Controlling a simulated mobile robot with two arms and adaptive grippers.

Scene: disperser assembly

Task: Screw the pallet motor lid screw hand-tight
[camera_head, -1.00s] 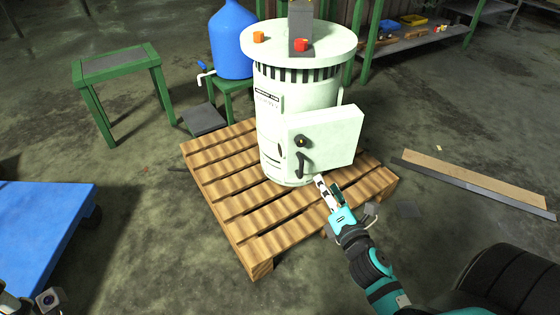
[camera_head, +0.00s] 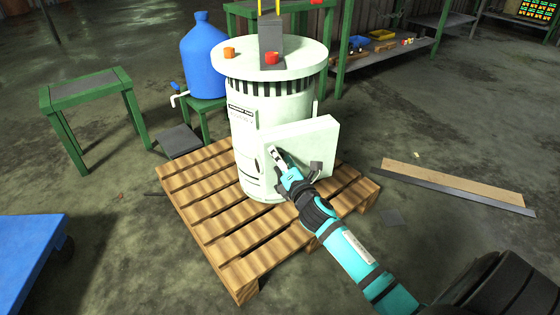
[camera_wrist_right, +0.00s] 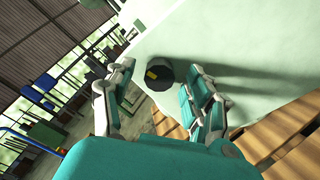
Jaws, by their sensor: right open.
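The pale green-white round motor (camera_head: 243,160) stands upright on a wooden pallet (camera_head: 215,216). Its flat lid panel (camera_head: 318,135) juts out from its front at the right. The dark round lid screw (camera_wrist_right: 155,75) with a yellow mark sits on the pale panel in the right wrist view. In the head view my gripper hides it. My right gripper (camera_head: 274,155) is at the left part of the panel. Its two fingers (camera_wrist_right: 160,90) are open on either side of the screw, apart from it. My left gripper is not in view.
An orange cup-like piece (camera_head: 229,53) and a red one (camera_head: 271,57) sit on the motor's top. A blue platform (camera_head: 28,250) is at lower left. Planks (camera_head: 455,178) lie on the floor at right.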

